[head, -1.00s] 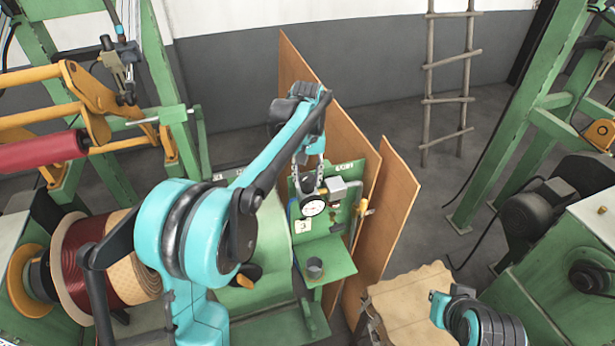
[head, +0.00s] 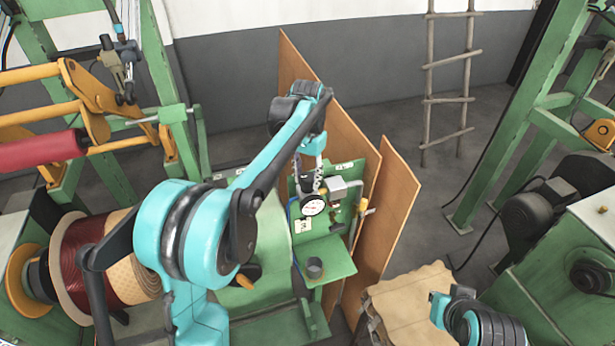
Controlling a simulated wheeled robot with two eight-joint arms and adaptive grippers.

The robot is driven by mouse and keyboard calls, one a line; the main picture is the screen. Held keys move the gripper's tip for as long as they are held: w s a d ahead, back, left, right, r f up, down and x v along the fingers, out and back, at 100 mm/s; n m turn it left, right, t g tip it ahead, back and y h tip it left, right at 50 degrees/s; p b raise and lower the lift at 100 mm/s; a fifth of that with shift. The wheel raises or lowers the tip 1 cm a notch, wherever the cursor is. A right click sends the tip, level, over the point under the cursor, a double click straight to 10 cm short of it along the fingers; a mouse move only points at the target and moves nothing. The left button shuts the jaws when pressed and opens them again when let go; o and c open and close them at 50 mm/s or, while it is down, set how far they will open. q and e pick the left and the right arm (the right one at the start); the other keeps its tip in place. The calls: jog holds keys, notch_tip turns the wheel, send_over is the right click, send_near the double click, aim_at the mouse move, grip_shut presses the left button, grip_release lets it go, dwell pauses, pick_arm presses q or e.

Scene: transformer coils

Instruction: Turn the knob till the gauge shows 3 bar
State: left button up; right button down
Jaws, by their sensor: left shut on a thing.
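The gauge (head: 313,207) is a small white round dial on an upright green panel (head: 338,220). Its needle and marks are too small to read. My left gripper (head: 309,183) reaches down from above, just over the gauge. It is shut on the dark knob (head: 306,186), which the fingers partly hide. My right arm shows only as a piece at the bottom right, and its gripper is not in view.
A grey box (head: 338,188) and a pipe with a yellowish part (head: 362,207) sit right of the gauge. Brown boards (head: 388,210) stand behind and to the right.

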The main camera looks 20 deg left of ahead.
aim_at(307, 176)
pick_arm(q)
jog(key=m, duration=0.4)
jog(key=shift+m, duration=0.4)
dwell(0.4)
jog(key=o, duration=1.2)
jog(key=shift+c, duration=0.2)
notch_tip(307, 176, up, 12)
